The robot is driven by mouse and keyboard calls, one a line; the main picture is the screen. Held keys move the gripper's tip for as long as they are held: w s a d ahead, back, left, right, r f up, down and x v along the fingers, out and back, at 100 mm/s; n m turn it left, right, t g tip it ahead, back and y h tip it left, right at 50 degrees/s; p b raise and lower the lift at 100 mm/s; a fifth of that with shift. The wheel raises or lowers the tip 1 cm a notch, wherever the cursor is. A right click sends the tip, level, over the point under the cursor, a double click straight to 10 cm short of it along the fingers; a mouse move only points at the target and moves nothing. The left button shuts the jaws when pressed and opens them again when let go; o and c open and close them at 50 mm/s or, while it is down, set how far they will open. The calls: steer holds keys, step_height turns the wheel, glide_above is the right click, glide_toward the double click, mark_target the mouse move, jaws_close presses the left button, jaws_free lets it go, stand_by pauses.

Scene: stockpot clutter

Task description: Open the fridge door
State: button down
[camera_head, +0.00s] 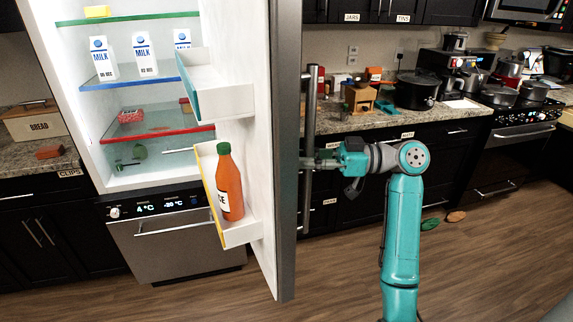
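The fridge (160,190) stands at the left with its shelves in full view. Its door (286,150) is swung wide open towards me, seen nearly edge-on, with door bins on its inner side. The long vertical door handle (310,105) is on the door's outer side, facing right. My gripper (316,161) reaches in from the right, with its fingers at the handle's lower part. The fingers are small and partly overlap the handle, so I cannot tell whether they grip it or only touch it.
An orange juice bottle (229,182) stands in the lower door bin (240,233). Milk cartons (103,58) stand on the blue-edged shelf. A counter (440,112) with a black pot (416,90) runs behind my arm. Small items lie on the floor, which is otherwise clear at the front.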

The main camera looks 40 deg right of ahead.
steer(key=shift+s+d, duration=0.2)
steer(key=shift+d, duration=0.6)
steer(key=shift+s+d, duration=0.15)
steer(key=shift+d, duration=0.65)
steer(key=shift+s+d, duration=0.2)
steer(key=shift+d, duration=0.6)
steer(key=c, duration=1)
jaws_free()
steer(key=shift+d, duration=0.1)
steer(key=v, duration=0.7)
steer(key=shift+s+d, duration=0.1)
steer(key=shift+s, duration=0.1)
